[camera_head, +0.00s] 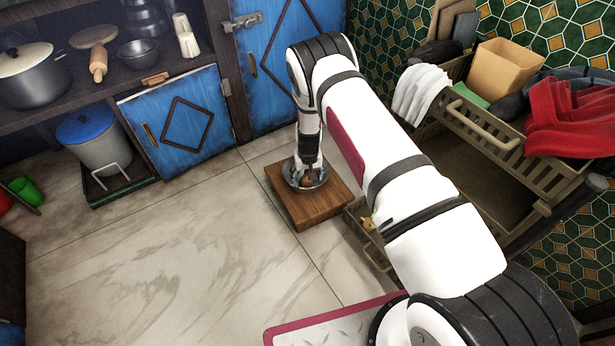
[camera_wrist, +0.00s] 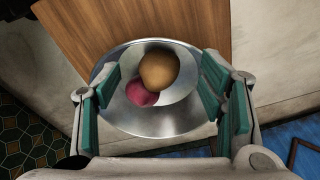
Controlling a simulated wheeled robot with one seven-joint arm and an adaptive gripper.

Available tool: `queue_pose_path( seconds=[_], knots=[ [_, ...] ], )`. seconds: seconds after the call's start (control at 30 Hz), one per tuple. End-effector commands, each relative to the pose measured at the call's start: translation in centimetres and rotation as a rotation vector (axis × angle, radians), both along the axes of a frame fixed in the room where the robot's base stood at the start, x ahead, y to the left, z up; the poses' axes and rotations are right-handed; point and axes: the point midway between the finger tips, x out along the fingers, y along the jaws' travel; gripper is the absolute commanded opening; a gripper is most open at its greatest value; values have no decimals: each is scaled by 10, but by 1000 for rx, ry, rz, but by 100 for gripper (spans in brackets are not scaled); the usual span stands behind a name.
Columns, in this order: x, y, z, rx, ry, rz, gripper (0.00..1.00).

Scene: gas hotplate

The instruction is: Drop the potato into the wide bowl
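The wide bowl (camera_wrist: 165,122) is shiny metal and sits on a brown wooden block; its rim also shows in the head view (camera_head: 322,183). The potato (camera_wrist: 160,69), round and yellow-brown, appears inside the bowl, beside a smaller pinkish-red round thing (camera_wrist: 142,94). My gripper (camera_wrist: 161,85) is right over the bowl, pointing down. Its green-padded fingers are spread wide, one on each side of the bowl, with clear gaps between them and the potato. In the head view my gripper (camera_head: 307,168) partly hides the bowl and its contents.
The wooden block (camera_head: 312,208) stands on the tiled floor, beside a beige crate rack (camera_head: 490,130) with cloths. Blue cabinets (camera_head: 185,125) and a pot with a blue lid (camera_head: 95,150) stand behind and left. The floor at left is open.

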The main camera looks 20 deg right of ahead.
Motion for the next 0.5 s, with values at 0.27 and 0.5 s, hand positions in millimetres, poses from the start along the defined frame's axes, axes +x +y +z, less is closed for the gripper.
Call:
queue_pose_path(
  seconds=[0.27,0.5],
  knots=[
    [0,0,13,0,-1,0,64],
    [-6,1,61,0,-2,1,64]
  ],
)
